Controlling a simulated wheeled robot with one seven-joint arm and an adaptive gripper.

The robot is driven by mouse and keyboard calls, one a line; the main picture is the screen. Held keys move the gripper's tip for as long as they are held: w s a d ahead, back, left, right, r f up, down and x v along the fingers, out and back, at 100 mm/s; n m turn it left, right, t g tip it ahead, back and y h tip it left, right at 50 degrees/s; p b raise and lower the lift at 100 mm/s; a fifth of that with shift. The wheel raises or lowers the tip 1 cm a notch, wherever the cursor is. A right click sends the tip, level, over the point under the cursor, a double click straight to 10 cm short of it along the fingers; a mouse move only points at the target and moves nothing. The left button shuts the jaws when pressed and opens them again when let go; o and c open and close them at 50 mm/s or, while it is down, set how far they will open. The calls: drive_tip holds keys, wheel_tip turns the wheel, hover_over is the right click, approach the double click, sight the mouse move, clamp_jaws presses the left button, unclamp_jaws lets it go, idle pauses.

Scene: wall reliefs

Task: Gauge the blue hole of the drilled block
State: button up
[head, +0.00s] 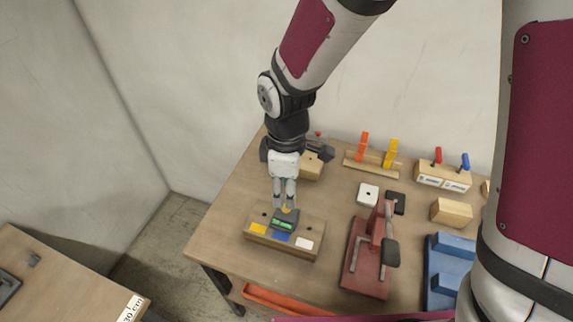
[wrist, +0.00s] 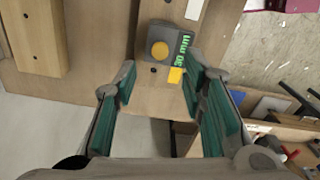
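The drilled block (head: 312,228) is a long wooden block near the table's left front edge, with yellow (head: 258,229), blue (head: 281,237) and white (head: 305,243) labels. A dark gauge (head: 284,222) with a lit green display sits on its middle, behind the blue label. In the wrist view the gauge (wrist: 150,35) shows a round yellow button and green digits that appear to read 30 mm. Whether its probe is in a hole is hidden. My gripper (head: 285,206) points down just above the gauge. In the wrist view its green-padded fingers (wrist: 159,66) are apart, with nothing clearly held between them.
A red clamp-like fixture (head: 368,262) stands to the right, with white (head: 367,194) and black (head: 396,201) pieces behind it. A rack (head: 372,168) with orange and yellow pieces is at the back. A blue fixture (head: 452,262) is farther right. Another table (head: 70,285) is at left.

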sight(285, 222)
drive_tip(key=shift+f, duration=3.15)
clamp_jaws()
